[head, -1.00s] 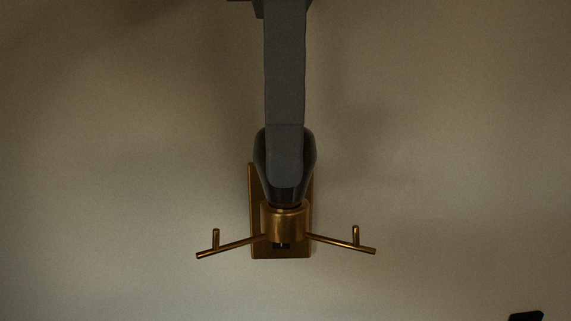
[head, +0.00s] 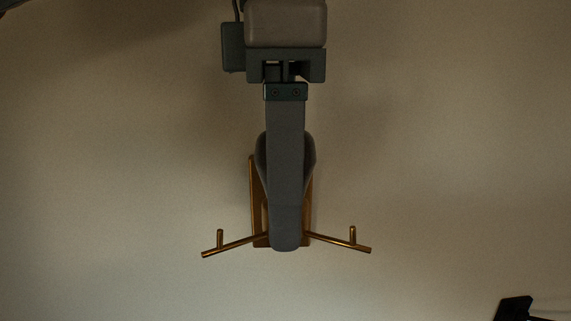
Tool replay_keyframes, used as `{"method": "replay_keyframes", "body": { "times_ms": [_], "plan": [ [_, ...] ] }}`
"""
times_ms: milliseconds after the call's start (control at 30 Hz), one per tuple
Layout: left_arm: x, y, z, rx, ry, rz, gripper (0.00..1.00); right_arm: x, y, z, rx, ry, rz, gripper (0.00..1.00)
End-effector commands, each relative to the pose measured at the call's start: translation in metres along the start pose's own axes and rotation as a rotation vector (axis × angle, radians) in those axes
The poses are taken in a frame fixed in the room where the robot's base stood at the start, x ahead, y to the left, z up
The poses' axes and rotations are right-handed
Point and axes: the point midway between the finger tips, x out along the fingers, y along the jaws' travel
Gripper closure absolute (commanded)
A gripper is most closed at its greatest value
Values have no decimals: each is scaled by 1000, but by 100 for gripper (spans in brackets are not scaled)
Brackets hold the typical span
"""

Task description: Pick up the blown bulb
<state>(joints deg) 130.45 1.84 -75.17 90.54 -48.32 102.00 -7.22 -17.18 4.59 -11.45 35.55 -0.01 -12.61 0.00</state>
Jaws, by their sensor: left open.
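The blown bulb (head: 310,156) is dark and sits upright in the brass wall fixture (head: 254,190). Only its sides show, to the left and right of my finger. My left gripper (head: 286,240) comes down from the top of the head view, seen edge-on, so one long grey finger covers the other. It is open. The finger passes in front of the bulb and its brass socket, which is hidden. I cannot tell whether it touches the bulb. My right gripper cannot be made out.
The fixture has a thin brass arm on the left (head: 233,244) and one on the right (head: 338,243), each with a short upright peg. A dark object (head: 515,308) is cut off at the bottom right. The plain wall (head: 450,150) around is clear.

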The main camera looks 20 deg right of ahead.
Motion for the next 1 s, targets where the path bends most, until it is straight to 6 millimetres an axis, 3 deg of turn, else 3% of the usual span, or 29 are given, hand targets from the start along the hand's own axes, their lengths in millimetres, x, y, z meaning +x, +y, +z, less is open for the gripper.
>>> {"method": "replay_keyframes", "body": {
  "times_ms": [133, 333, 767, 1000],
  "plan": [
    [0, 0, 0, 0, 0, 0, 38, 0, 2, 0, -1, 0, 1, 100],
    [0, 0, 0, 0, 0, 0, 81, 0, 2, 0, -1, -1, 2, 100],
    [-2, 0, 0, 0, 0, 0, 82, 1, 1, 1, -1, -1, 1, 100],
    [-17, 0, 1, -1, -1, 1, 82, 9, -1, 1, 0, 0, 0, 100]
  ]
}}
